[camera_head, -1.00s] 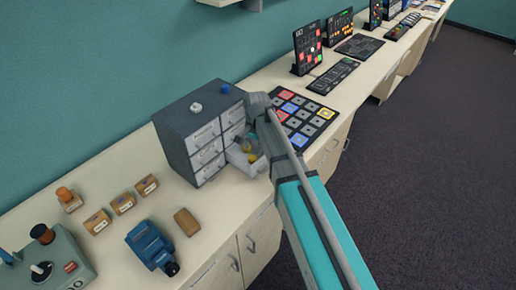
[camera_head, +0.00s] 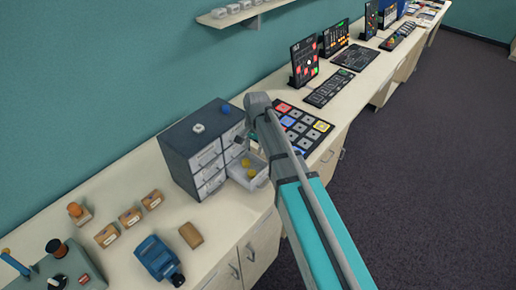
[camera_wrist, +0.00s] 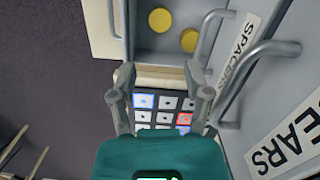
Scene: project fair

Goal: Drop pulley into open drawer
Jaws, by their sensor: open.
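The open drawer (camera_head: 262,181) sticks out of the grey drawer cabinet (camera_head: 176,152). Two yellow discs lie inside it, one farther back (camera_head: 246,162) and one nearer the front (camera_head: 251,173). The discs also show in the wrist view, at the upper left (camera_wrist: 159,20) and the right (camera_wrist: 189,40). They look like pulleys, but their detail is too small to tell. My gripper (camera_wrist: 159,75) is open, with nothing between its fingers. It is near the open drawer, and in the head view my arm partly hides it.
A white piece (camera_head: 198,128) and a blue piece (camera_head: 225,108) sit on top of the cabinet. Drawer handles (camera_wrist: 262,50) are close to my gripper's right. A panel of coloured squares (camera_head: 302,128) lies behind my arm. Wooden blocks and a blue device (camera_head: 157,258) lie left on the bench.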

